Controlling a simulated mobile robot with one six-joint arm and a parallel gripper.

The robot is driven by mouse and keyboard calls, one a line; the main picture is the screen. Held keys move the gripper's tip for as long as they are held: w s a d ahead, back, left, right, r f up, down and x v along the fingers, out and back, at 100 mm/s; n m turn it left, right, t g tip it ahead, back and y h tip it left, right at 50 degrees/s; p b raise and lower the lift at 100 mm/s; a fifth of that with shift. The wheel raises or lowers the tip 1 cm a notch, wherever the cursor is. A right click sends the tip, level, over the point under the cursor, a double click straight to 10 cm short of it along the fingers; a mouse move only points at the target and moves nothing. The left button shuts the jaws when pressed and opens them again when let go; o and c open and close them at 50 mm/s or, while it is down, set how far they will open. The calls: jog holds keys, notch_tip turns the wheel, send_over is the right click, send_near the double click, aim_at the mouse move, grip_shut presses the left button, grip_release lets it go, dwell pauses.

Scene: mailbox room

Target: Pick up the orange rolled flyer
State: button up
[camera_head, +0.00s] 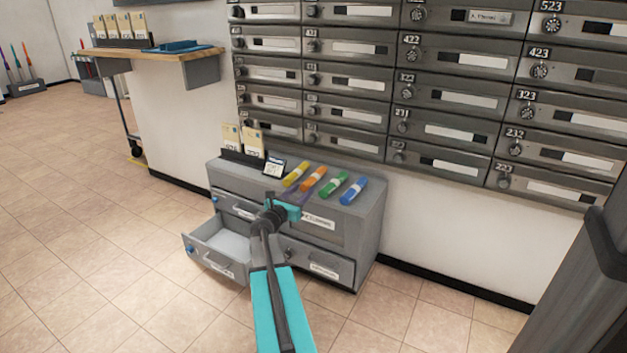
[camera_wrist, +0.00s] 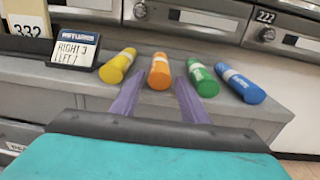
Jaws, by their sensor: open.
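The orange rolled flyer (camera_head: 314,179) lies on top of the grey cabinet (camera_head: 362,213), between a yellow roll and a green roll. It has a white band and also shows in the wrist view (camera_wrist: 159,73). My gripper (camera_head: 297,199) is at the cabinet's front edge, just short of the rolls. In the wrist view its two purple fingers (camera_wrist: 155,92) are apart and empty. They point toward the orange flyer, which lies between and beyond their tips, nearer the left one. I cannot tell whether the fingers touch anything.
Yellow (camera_head: 296,174), green (camera_head: 333,183) and blue (camera_head: 353,191) rolls lie close beside it. A small sign (camera_wrist: 73,47) and a card rack (camera_head: 243,156) stand to the left. An open drawer (camera_head: 218,247) juts out below. Mailboxes (camera_head: 440,90) rise behind.

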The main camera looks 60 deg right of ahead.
aim_at(304, 184)
jog(key=shift+d, duration=1.35)
jog(key=c, duration=0.9)
jog(key=shift+o, duration=0.2)
jog(key=shift+r+p, duration=1.75)
jog(key=shift+r, duration=0.3)
jog(key=shift+a, duration=0.1)
jog(key=a, duration=0.8)
jog(key=shift+d, duration=0.25)
